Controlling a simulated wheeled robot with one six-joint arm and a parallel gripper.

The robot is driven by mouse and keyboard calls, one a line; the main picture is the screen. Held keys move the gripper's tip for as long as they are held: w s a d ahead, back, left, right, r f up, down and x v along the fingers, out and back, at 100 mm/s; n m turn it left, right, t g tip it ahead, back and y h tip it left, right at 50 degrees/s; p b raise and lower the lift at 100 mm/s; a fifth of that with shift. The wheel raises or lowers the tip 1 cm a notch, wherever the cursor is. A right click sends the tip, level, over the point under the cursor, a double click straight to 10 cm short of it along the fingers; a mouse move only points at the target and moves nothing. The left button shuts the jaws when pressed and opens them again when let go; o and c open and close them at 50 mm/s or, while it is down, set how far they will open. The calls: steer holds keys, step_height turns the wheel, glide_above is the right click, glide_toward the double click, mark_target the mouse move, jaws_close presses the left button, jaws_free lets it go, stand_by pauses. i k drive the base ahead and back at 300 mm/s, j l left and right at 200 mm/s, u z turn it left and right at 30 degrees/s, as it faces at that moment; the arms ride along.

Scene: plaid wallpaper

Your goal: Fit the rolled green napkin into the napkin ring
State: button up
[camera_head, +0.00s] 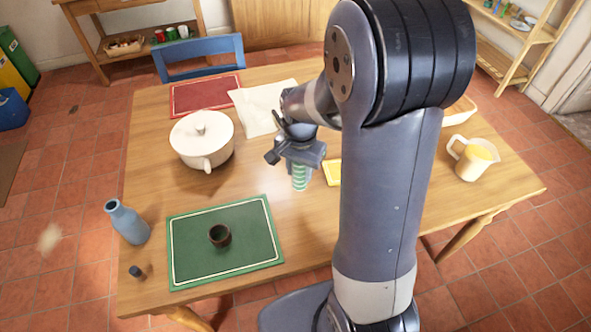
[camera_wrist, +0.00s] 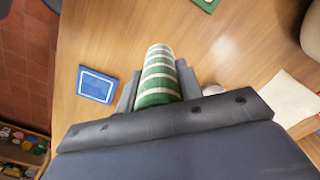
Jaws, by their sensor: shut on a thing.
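The rolled green napkin, with white stripes, is in my gripper (camera_head: 299,163). In the head view the napkin (camera_head: 300,180) hangs upright below the jaws, over the table right of the green placemat. In the wrist view my gripper (camera_wrist: 158,90) has one finger on each side of the napkin (camera_wrist: 158,72), shut on it. The dark brown napkin ring (camera_head: 220,236) sits on the green placemat (camera_head: 255,250), to the left of and nearer than my gripper. The ring is not seen in the wrist view.
A blue bottle (camera_head: 127,222) and a small dark object (camera_head: 136,271) stand left of the placemat. A yellow item (camera_head: 333,173) lies right of the napkin, partly hidden by my arm.

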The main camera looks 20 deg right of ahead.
mark_target(222, 244)
steer(key=k, duration=1)
steer(key=i+j+u, duration=0.3)
steer(key=i, duration=0.15)
steer(key=i+u, duration=0.3)
steer(key=i, duration=0.15)
